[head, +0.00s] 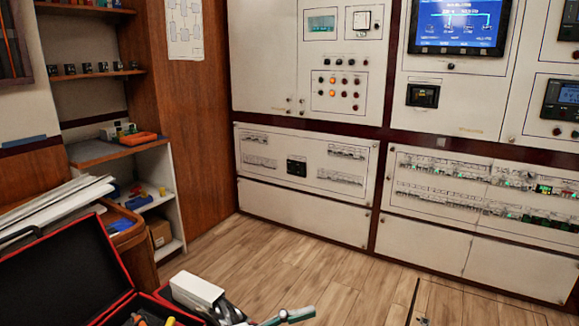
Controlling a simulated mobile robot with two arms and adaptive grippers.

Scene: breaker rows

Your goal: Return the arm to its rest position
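Neither of my grippers can be made out in the head view, and no arm of mine is clearly seen. The panel wall with the breaker rows stands ahead. A wide breaker panel (480,195) is at the right, with two rows of breakers and small green lights. A smaller breaker panel (305,165) is left of it, with short rows around a dark square device. Whether any arm is at rest cannot be seen.
An open toolbox (65,270) with a red rim is at the lower left. A white block-like object (197,290) and a pale object with a green part (288,315) show at the bottom edge. Shelves (160,200) stand at the left. The wooden floor (300,265) ahead is clear.

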